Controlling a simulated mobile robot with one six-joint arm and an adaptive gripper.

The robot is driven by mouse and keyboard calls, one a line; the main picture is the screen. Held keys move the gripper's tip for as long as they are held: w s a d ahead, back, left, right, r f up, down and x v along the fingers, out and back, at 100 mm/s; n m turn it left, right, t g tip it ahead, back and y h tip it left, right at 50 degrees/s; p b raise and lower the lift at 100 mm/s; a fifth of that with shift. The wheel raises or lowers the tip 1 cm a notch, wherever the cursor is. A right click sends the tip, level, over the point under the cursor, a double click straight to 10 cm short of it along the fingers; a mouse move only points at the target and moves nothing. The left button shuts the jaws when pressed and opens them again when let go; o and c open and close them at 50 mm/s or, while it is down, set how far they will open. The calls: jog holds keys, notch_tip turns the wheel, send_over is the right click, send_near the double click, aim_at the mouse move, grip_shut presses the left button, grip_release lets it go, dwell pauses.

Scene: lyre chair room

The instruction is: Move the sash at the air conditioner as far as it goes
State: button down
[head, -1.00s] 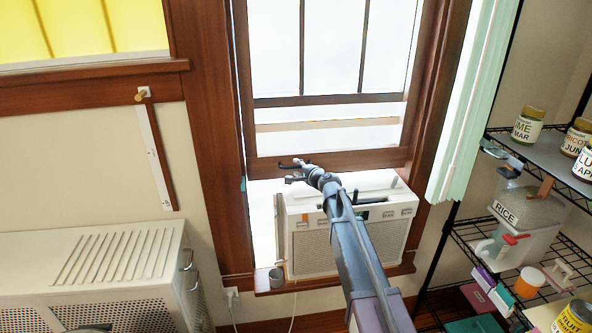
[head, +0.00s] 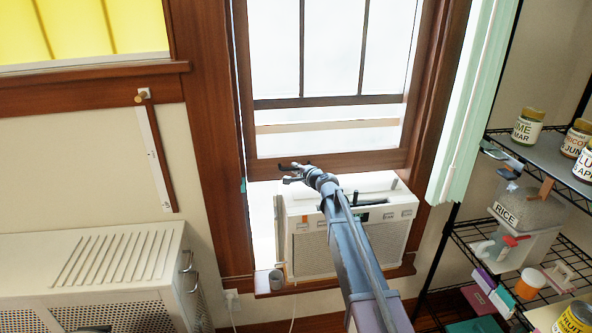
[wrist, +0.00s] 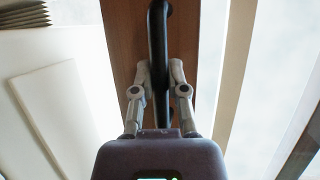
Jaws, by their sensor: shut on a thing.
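The sash (head: 355,163) is a brown wooden frame with dark bars over bright panes. Its bottom rail is just above the white air conditioner (head: 309,248), with a bright gap at the left. My gripper (head: 297,170) is at the left part of the bottom rail. In the wrist view my gripper (wrist: 160,78) has its fingers on either side of a black bar handle (wrist: 158,28) and is shut on it. The handle runs along the brown wood of the rail (wrist: 123,45). My arm hides part of the air conditioner.
A wire shelf (head: 470,235) with jars and a rice container (head: 525,208) stands at the right. Pale green blinds (head: 470,100) hang beside the window. A white vented cabinet (head: 110,260) is at lower left.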

jog(key=shift+f+b, duration=2.1)
jog(key=shift+f, duration=0.05)
jog(key=shift+s, duration=0.25)
jog(key=c, duration=0.6)
grip_release()
jog(key=shift+w+f, duration=0.15)
jog(key=shift+w, duration=0.05)
jog(key=shift+c, duration=0.2)
jog(key=shift+r, duration=0.25)
